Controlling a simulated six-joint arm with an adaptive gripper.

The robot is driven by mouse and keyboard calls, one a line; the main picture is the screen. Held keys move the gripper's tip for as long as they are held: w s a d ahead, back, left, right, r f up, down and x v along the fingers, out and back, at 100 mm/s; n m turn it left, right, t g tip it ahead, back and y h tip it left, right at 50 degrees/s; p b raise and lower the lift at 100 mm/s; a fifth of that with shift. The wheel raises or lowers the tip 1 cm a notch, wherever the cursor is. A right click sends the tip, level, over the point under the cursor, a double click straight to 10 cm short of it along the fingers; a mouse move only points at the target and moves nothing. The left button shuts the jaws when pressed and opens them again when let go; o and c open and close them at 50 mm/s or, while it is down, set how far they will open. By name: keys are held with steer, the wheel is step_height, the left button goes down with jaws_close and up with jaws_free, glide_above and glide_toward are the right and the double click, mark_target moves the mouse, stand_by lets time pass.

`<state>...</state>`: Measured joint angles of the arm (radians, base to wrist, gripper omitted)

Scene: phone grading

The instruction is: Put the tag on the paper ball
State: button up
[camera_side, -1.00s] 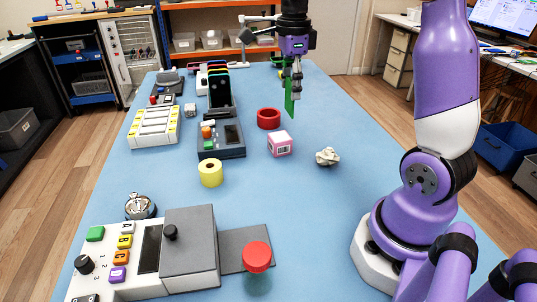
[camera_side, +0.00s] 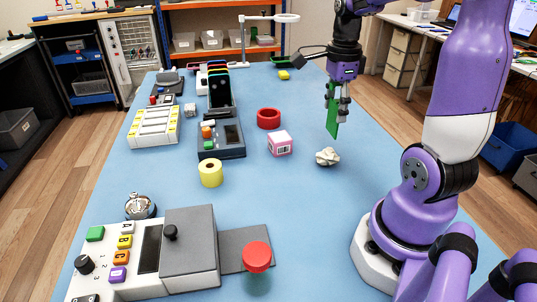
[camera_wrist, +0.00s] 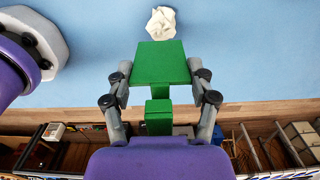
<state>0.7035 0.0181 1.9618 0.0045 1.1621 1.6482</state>
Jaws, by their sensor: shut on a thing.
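The green tag (camera_side: 332,116) is held in my gripper (camera_side: 338,98), which is shut on it. The tag hangs down, a little above the table and behind the paper ball in the side view. In the wrist view the tag (camera_wrist: 160,63) sits between the two fingers of my gripper (camera_wrist: 160,90). The white crumpled paper ball (camera_side: 327,157) lies on the blue table (camera_side: 300,215). It also shows in the wrist view (camera_wrist: 161,23), just beyond the tag's edge. The tag and the ball look apart.
A pink-and-white box (camera_side: 280,143) and a red ring (camera_side: 268,118) stand left of the ball. A yellow roll (camera_side: 210,173) and a grey device (camera_side: 222,140) are farther left.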

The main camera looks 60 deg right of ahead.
steer(key=shift+d+f, duration=0.2)
steer(key=shift+f, duration=1.95)
steer(key=o, duration=0.9)
steer(key=shift+f, duration=0.15)
steer(key=shift+c, duration=0.2)
